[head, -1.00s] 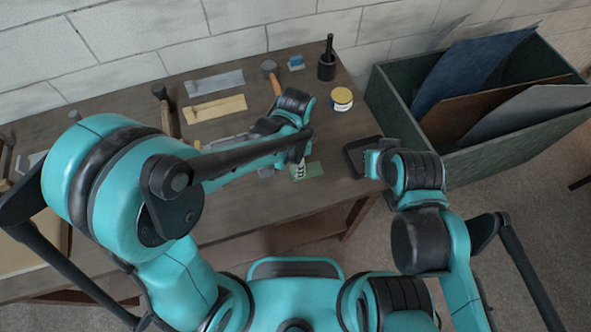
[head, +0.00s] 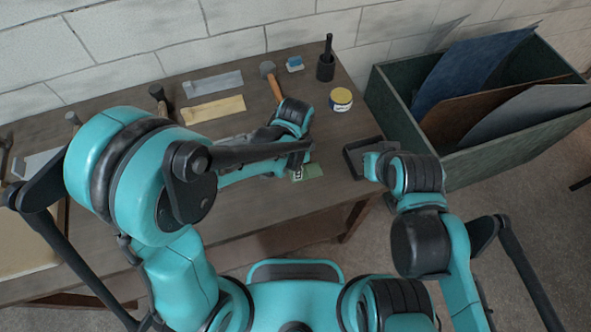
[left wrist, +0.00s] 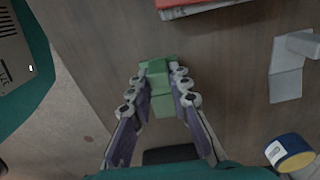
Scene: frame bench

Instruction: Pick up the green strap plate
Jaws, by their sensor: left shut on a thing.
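The green strap plate (head: 313,171) is near the front edge of the bench in the head view, partly hidden by my left gripper (head: 298,172). In the left wrist view the plate (left wrist: 160,104) lies between the fingertips of my left gripper (left wrist: 158,84). The fingers are shut on it from both sides, and part of it sticks out beyond the tips. I cannot tell whether it touches the bench. My right gripper (head: 367,163) is by the bench's right edge, and its fingers are not clear.
The wooden bench (head: 240,215) holds a yellow tin (head: 341,99), a hammer (head: 271,80), a black cup (head: 326,68), a blue-topped brush (head: 295,63), and grey (head: 213,82) and tan (head: 214,109) strips. A green bin (head: 480,160) with sheets stands right of it.

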